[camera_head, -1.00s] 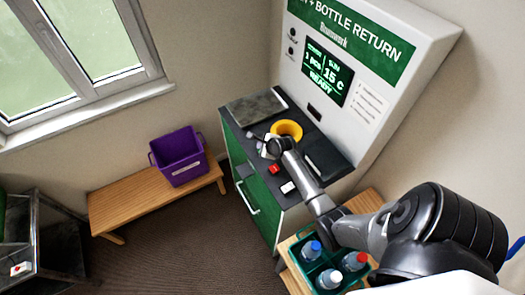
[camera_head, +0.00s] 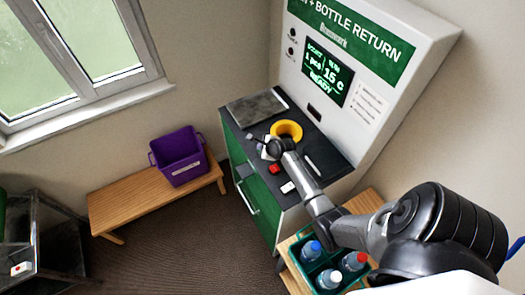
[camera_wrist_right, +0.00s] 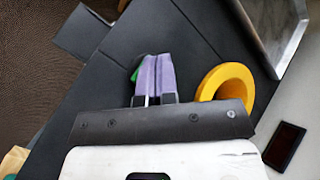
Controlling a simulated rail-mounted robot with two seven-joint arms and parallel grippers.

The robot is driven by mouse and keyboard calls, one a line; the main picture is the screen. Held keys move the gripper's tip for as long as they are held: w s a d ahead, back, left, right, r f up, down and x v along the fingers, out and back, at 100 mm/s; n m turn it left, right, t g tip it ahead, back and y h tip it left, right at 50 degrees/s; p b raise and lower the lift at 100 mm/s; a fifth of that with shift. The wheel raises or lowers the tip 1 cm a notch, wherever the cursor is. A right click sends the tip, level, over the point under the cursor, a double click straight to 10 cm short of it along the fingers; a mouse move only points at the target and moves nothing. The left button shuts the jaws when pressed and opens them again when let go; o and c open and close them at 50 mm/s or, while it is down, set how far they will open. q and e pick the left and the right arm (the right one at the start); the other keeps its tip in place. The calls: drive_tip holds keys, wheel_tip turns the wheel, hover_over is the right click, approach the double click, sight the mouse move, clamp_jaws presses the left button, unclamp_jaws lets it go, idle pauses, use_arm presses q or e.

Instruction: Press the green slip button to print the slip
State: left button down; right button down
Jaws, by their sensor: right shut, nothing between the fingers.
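The green slip button (camera_wrist_right: 136,73) shows only in part in the right wrist view, as a green edge beside and under the fingertips. I cannot tell whether they touch it. In the head view my arm and gripper hide it. My right gripper (camera_wrist_right: 153,62) is shut and empty, its purple finger pads together, over the dark counter. In the head view it (camera_head: 262,144) is left of the yellow ring (camera_head: 287,130). The bottle return machine (camera_head: 372,60) has a lit screen (camera_head: 327,74) that reads READY. My left gripper is not in view.
A red button (camera_head: 275,169) and a white piece (camera_head: 288,187) lie along the counter's front. A green crate (camera_head: 302,262) with capped bottles stands at the lower right. A purple bin (camera_head: 180,170) sits on a wooden bench (camera_head: 125,200). The floor between is clear.

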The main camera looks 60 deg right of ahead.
idle(0.4)
drive_tip(key=shift+f, duration=0.55)
idle(0.5)
drive_tip(key=shift+r, duration=0.2)
drive_tip(key=shift+r+p, duration=0.7)
drive_tip(key=shift+p, duration=0.25)
drive_tip(key=shift+r, duration=0.15)
